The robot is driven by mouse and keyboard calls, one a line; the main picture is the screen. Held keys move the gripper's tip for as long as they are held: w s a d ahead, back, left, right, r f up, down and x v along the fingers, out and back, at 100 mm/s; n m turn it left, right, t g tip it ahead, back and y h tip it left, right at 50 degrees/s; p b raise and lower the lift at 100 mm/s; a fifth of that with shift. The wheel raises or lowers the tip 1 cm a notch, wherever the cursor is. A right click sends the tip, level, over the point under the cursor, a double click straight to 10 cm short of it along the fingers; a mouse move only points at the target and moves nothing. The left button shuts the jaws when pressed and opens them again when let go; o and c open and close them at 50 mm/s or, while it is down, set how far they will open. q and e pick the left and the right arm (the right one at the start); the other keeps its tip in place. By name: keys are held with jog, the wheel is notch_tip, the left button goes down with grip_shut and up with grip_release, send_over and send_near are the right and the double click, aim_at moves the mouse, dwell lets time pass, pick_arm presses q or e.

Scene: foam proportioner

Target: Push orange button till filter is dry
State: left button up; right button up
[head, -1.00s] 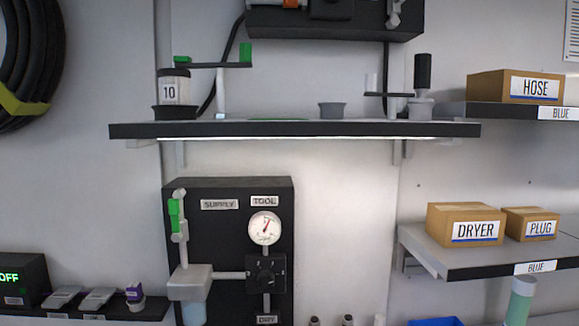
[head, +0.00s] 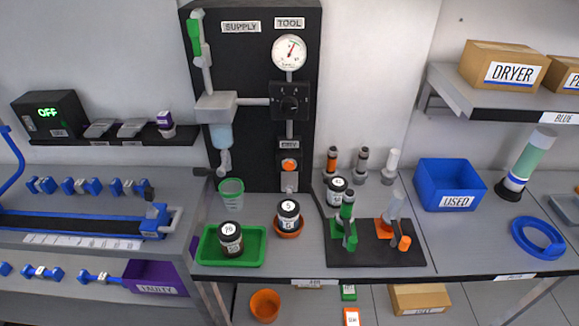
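An orange button (head: 289,165) sits on a small black box at the bottom of the black wall panel (head: 258,60), under a small label. A filter unit (head: 219,125) with a grey head and a pale blue bowl hangs on the panel's left side; whether it is wet inside is too small to tell. A round gauge (head: 289,52) and a black dial (head: 290,103) are above the button. A clear green cup (head: 231,194) stands below the filter's outlet. Neither of my grippers is in view.
The bench holds a green tray (head: 259,246) with a jar, an orange dish with a jar, a black mat (head: 375,254) with green and orange tools, and a blue USED bin (head: 450,185). A shelf with boxes juts out at upper right.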

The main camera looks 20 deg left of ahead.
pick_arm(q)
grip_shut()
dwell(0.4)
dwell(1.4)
